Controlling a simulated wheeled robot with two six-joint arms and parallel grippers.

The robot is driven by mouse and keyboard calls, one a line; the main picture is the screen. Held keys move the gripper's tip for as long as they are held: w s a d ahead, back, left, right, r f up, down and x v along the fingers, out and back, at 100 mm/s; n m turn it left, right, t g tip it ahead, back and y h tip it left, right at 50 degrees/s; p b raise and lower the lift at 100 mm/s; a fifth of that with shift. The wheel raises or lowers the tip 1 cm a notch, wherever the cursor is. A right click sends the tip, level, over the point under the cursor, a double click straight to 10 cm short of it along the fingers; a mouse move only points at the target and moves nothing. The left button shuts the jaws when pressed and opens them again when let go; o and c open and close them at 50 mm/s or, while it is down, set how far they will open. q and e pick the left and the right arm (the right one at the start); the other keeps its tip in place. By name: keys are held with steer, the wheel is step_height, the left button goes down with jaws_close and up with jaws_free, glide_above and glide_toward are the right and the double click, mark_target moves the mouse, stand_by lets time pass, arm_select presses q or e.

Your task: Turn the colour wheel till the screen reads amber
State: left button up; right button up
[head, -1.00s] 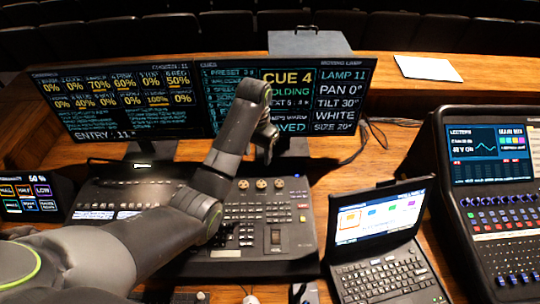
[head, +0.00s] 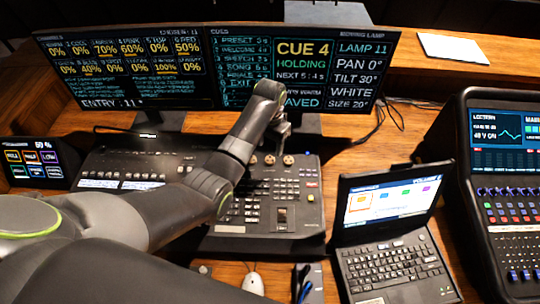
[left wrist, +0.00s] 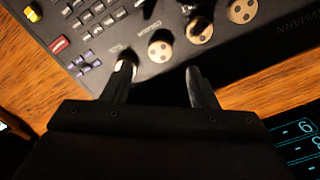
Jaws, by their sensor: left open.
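The right monitor (head: 357,62) reads LAMP 11, PAN 0°, TILT 30°, WHITE, SIZE 20°. The lighting console (head: 235,222) has a row of round tan knobs (head: 288,160) near its back edge. My left gripper (head: 283,127) is over the console's back edge, near the knobs. In the left wrist view my left gripper (left wrist: 158,76) is open and empty. One knob (left wrist: 160,50) lies just beyond the gap between its fingers. A pale knob-like part is partly hidden by the left finger. My right gripper is out of view.
The left monitor (head: 125,68) stands close behind the console. A laptop (head: 388,225) is at the right, beside a sound mixer (head: 510,215). A small touch panel (head: 35,163) is at the left. A mouse (head: 253,284) lies in front. White paper (head: 452,48) lies at the back.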

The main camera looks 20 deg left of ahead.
mark_target(270, 159)
arm_select(q)
steer(key=shift+f, duration=3.15)
steer(key=c, duration=1)
